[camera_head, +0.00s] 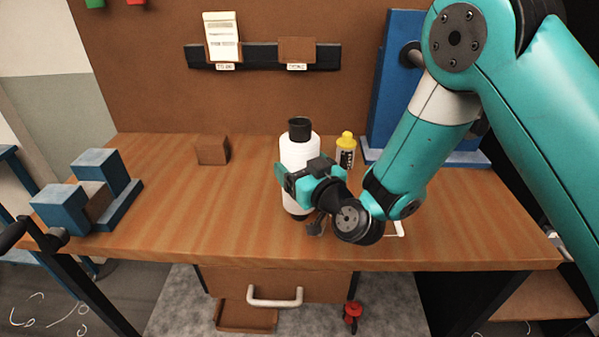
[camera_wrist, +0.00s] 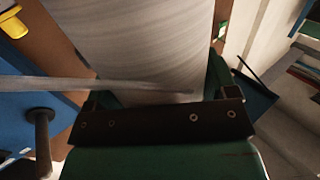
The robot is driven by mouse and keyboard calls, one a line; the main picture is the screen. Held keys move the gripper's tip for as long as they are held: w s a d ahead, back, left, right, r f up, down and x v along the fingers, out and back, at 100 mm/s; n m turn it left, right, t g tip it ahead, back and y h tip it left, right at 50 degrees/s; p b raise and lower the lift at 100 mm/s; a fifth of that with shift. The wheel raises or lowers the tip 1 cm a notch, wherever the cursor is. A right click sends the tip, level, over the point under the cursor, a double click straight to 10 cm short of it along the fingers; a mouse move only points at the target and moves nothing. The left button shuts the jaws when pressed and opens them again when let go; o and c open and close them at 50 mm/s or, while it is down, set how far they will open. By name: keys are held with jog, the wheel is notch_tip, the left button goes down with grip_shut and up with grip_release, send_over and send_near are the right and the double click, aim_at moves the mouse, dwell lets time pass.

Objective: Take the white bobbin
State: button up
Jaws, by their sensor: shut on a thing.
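The white bobbin (camera_head: 299,153) stands upright on the wooden table, with a black top and a dark base. My gripper (camera_head: 298,186) is at its front, shut on its lower body. In the wrist view the white bobbin (camera_wrist: 140,45) fills the upper middle, between the jaws of my gripper (camera_wrist: 160,100). A thin pale strand crosses in front of it there. My gripper and wrist hide part of the bobbin's lower right side in the head view. I cannot tell whether its base touches the table.
A yellow-capped bottle (camera_head: 345,151) stands close behind on the right. A tall blue frame (camera_head: 395,85) rises at the back right. A brown block (camera_head: 212,150) and a blue two-block holder (camera_head: 115,190) are to the left. The table between them and the bobbin is clear.

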jog(key=shift+r, duration=0.15)
notch_tip(320, 180, up, 20)
jog(key=p, duration=2)
